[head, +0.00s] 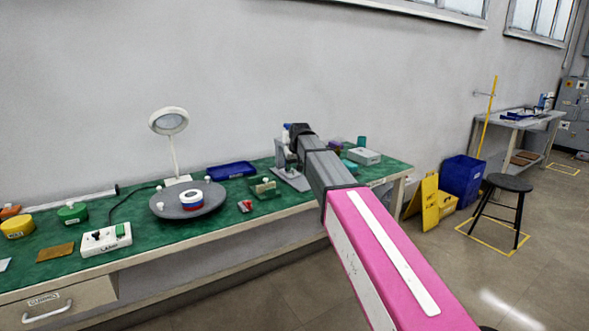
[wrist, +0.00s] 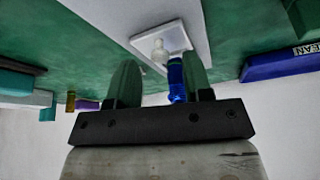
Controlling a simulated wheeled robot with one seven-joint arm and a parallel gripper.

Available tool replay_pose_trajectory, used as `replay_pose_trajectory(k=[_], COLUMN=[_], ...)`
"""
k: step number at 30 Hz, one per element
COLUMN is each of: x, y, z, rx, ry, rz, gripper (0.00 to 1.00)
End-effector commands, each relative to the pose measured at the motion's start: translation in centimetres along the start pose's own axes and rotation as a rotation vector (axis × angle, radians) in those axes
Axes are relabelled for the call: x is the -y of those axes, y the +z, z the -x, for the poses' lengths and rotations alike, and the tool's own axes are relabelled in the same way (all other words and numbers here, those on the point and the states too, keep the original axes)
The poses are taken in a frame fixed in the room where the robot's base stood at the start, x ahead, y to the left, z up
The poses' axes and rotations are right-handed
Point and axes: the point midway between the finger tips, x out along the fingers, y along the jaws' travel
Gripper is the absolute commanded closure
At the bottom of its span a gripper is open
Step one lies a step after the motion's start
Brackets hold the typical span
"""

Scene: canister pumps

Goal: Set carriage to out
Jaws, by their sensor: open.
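My arm reaches over the green bench to a grey stand (head: 280,152) on a flat base; the arm hides much of the stand and my gripper's fingertips in the head view. In the wrist view my gripper (wrist: 160,77) is open, its two dark fingers apart. A blue cylinder (wrist: 176,80) shows between the fingers, close to the right one; I cannot tell whether they touch. A pale knob (wrist: 159,50) and a white plate (wrist: 160,41) lie beyond it. I cannot make out which part is the carriage or its position.
On the green bench (head: 135,252) are a magnifier lamp (head: 169,121), a round grey turntable (head: 168,205), a blue tray (head: 231,170), a white switch box (head: 106,239) and a light grey box (head: 363,156). A black stool (head: 509,184) and blue bin (head: 462,178) stand right.

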Motion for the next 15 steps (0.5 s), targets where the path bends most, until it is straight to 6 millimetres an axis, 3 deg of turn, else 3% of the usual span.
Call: replay_pose_trajectory(k=[13,15], x=[0.00,0.00], y=[0.04,0.04], z=[-1.01,-1.01], rx=[0.001,0.001], ry=[0.000,0.000], rz=[0.000,0.000], gripper=[0.54,0.77])
